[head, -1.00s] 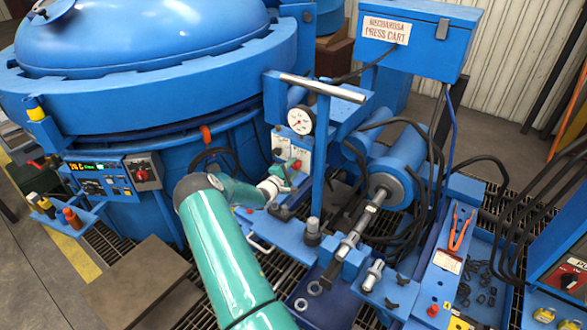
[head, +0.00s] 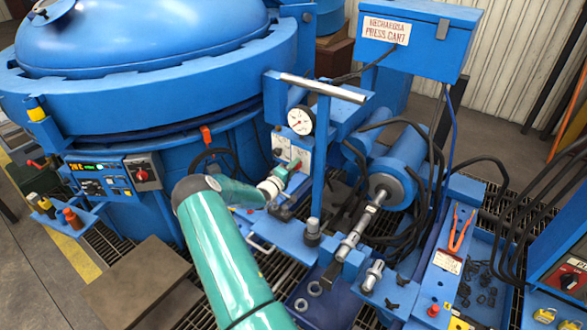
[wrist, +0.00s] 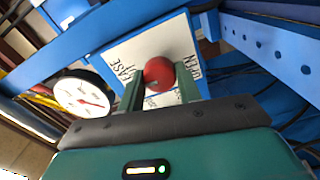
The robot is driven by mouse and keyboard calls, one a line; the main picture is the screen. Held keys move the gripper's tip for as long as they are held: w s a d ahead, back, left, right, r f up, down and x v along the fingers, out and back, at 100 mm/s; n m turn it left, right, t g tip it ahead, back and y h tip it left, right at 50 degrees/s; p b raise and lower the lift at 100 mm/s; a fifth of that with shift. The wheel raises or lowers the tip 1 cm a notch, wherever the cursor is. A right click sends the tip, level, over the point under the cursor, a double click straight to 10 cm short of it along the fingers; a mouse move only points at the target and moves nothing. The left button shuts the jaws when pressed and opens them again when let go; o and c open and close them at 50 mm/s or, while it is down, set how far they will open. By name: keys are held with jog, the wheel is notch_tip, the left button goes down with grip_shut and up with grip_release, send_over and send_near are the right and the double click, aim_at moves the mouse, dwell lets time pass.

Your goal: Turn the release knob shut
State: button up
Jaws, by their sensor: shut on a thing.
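The release knob (wrist: 158,73) is a round red knob in the wrist view, on a white plate (wrist: 125,50) with partly readable lettering, "EASE" and "OPEN". My gripper (wrist: 162,88) has its two green fingers on either side of the knob and is shut on it. In the head view my gripper (head: 292,172) reaches the white plate (head: 282,147) below the gauge on the press cart. The knob itself is hidden there behind my gripper.
A white dial gauge (wrist: 84,95) sits beside the plate; it also shows in the head view (head: 300,121). A blue upright (head: 320,150) stands close to the right of my gripper. The blue furnace (head: 150,60) is at left, with a control panel (head: 103,178).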

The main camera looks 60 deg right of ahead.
dwell(0.3)
jog(key=o, duration=1)
jog(key=w+a, duration=0.2)
jog(key=a, duration=1.1)
jog(key=shift+a, duration=0.4)
jog(key=shift+w, duration=0.1)
jog(key=shift+r, duration=0.1)
